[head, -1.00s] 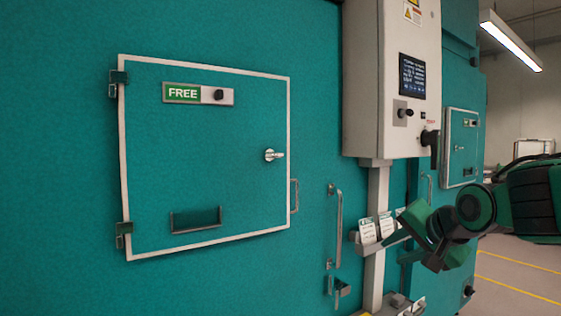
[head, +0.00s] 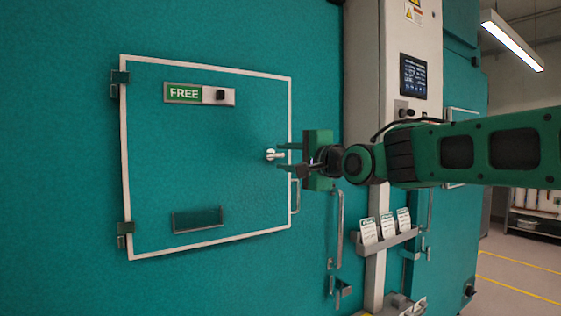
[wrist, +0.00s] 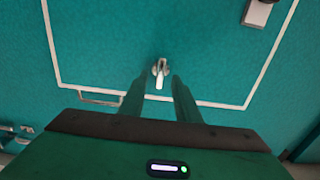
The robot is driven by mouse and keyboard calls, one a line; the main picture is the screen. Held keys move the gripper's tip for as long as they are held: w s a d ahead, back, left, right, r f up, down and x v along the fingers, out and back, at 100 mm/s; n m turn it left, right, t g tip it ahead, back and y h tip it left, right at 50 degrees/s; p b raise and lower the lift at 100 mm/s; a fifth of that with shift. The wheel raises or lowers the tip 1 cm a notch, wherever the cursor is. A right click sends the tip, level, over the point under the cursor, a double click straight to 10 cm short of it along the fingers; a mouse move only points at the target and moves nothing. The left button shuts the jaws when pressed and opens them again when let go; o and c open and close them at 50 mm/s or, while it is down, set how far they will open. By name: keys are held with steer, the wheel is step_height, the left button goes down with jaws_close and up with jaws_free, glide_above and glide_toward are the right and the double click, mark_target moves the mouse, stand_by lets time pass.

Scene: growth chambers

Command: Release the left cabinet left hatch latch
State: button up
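The left hatch is a teal panel with a white frame (head: 122,160) on the teal cabinet, and it is closed. Its latch (head: 271,155) is a small silver handle near the hatch's right edge, pointing right. In the wrist view the latch (wrist: 160,72) lies just beyond the fingertips, between their lines. My gripper (head: 284,157) is open, with its two dark green fingers one above the other at the latch's right side. In the wrist view my gripper (wrist: 155,80) shows a gap between the fingers with nothing held. Contact with the latch cannot be told.
A FREE sign (head: 184,93) with a black knob sits at the hatch's top. A grab handle (head: 295,196) is just below my gripper, and a long vertical handle (head: 337,228) is lower right.

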mark_target(277, 156)
steer(key=shift+x, duration=1.85)
